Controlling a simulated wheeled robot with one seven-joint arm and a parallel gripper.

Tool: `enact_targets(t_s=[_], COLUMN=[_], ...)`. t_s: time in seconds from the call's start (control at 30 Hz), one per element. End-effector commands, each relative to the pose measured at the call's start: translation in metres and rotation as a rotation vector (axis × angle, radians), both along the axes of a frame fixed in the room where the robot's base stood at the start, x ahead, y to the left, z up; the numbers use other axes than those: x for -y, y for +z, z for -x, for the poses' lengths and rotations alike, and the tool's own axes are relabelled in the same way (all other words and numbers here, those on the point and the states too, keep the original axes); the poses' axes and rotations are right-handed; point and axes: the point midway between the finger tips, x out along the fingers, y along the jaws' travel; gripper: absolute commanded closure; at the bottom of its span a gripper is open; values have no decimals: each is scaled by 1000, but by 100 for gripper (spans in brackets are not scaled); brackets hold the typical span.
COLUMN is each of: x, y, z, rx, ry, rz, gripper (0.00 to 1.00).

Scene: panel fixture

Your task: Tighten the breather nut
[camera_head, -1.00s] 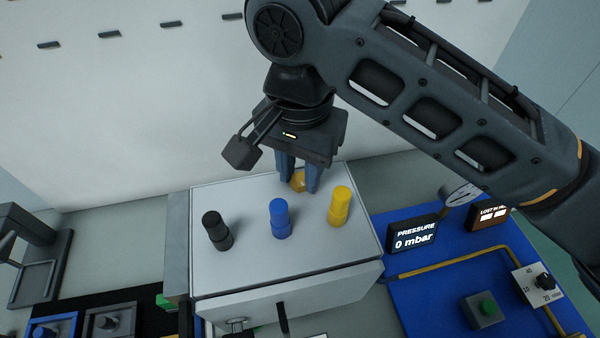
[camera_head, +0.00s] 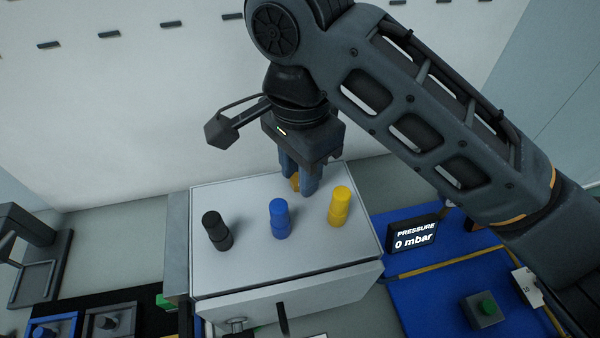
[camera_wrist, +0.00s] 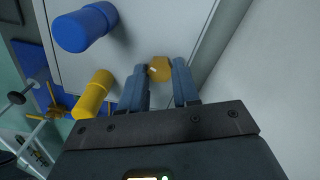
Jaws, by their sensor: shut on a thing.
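The brass-coloured breather nut (camera_head: 295,183) sits at the back of the top of a light grey box (camera_head: 240,265). My gripper (camera_head: 298,190) points down at it, with its blue-grey fingers on either side of the nut. In the wrist view the nut (camera_wrist: 160,69) shows between the two fingertips (camera_wrist: 162,78), and the gripper is shut on it. The fingers hide part of the nut in the head view, and its thread and seat are not visible.
On the box top stand a black knob (camera_head: 217,231), a blue knob (camera_head: 280,218) and a yellow knob (camera_head: 340,206), close in front of my gripper. A display (camera_head: 414,236) reading "PRESSURE 0 mbar" and a green button (camera_head: 487,308) are at the right. A wall rises behind.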

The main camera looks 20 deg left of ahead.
Motion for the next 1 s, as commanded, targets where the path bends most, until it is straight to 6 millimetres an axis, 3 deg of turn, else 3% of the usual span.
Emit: enact_targets(t_s=[0.4,0.77,1.0], x=[1,1,1], y=[0,0,0], z=[-1,-1,-1], rx=[2,2,1], ry=[-290,-334,-561], rz=[1,1,0], gripper=[100,100,100])
